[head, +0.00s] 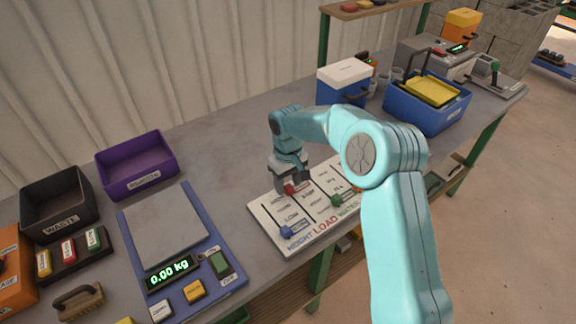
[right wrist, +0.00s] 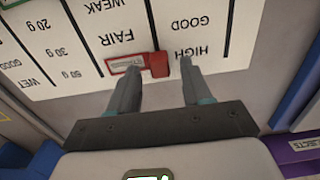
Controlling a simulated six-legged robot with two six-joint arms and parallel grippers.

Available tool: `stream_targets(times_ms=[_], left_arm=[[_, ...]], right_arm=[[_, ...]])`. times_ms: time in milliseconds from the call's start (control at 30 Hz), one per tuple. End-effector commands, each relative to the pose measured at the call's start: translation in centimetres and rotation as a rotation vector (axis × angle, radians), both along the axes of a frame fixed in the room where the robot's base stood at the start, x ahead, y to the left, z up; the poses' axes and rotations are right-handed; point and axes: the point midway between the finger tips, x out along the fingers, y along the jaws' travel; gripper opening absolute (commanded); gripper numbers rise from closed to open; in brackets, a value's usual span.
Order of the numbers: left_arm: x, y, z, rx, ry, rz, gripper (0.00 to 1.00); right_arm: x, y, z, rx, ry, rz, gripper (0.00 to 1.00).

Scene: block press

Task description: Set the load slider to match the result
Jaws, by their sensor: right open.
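The slider board (head: 262,214) lies on the table, with WEIGHT, LOAD and WATER printed in blue, red and green along its near edge. The red load slider (head: 290,189) is at the far end of its track, and in the right wrist view the red slider (right wrist: 157,65) is level with FAIR and HIGH. My right gripper (head: 287,184) is over the far edge of the board. In the right wrist view its open fingers (right wrist: 164,78) are on either side of the red slider; contact is unclear. The blue slider (head: 289,231) and green slider (head: 337,200) are nearer. My left gripper is out of view.
A scale (head: 165,225) reads 0.00 kg at left. Behind it are a purple bin (head: 137,165) and a black waste bin (head: 59,203). A blue box with a white lid (head: 345,84) and a blue crate (head: 427,113) stand at the back right.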

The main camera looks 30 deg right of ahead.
Motion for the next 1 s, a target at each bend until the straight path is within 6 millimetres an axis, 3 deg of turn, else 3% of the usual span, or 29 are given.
stream_targets(times_ms=[400,600,767,1000], left_arm=[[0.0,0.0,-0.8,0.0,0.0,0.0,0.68],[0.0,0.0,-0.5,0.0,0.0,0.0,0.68],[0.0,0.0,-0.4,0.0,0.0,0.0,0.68],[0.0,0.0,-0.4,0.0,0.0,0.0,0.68]], right_arm=[[0.1,0.1,10.4,0.001,-0.008,0.0,0.49],[0.0,0.0,14.1,0.0,-0.004,0.0,0.49],[0.0,0.0,15.3,0.0,-0.002,0.001,0.49],[0.0,0.0,15.4,0.0,-0.001,0.0,0.49]])
